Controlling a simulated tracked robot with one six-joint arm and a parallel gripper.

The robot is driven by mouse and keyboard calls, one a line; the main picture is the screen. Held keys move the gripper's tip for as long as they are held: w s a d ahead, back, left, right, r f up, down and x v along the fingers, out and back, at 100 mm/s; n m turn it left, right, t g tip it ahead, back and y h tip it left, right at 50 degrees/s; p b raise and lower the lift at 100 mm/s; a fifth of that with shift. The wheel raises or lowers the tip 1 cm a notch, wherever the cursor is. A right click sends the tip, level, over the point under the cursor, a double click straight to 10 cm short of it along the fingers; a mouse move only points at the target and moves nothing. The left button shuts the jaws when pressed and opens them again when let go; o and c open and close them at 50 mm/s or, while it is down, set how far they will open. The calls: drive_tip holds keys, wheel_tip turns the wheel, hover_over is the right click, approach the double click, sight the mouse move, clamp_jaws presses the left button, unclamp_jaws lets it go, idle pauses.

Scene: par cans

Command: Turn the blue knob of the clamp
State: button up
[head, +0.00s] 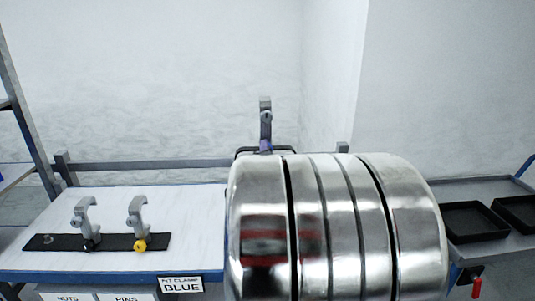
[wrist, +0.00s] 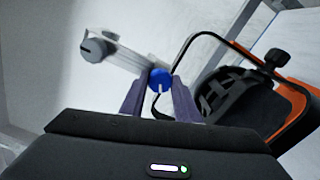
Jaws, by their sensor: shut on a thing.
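The grey clamp (wrist: 125,57) shows in the wrist view, running from upper left to its blue knob (wrist: 158,76). It also stands upright in the head view (head: 265,118), where its lower part is hidden. My gripper (wrist: 159,88) has its two purple-grey fingers on either side of the blue knob, shut on it. The knob's top shows just past the fingertips. In the head view a small purple patch shows low on the clamp. I cannot tell there whether it is finger or knob.
A lamp-like black body (wrist: 240,105) with orange edging and a curved black bar sits close right of my gripper. Two other clamps, one with a black knob (head: 90,244) and one with a yellow knob (head: 140,245), stand on the left bench. Black trays (head: 475,222) sit at right.

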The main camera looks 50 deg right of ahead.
drive_tip(key=o, duration=1.1)
drive_tip(key=shift+c, duration=0.2)
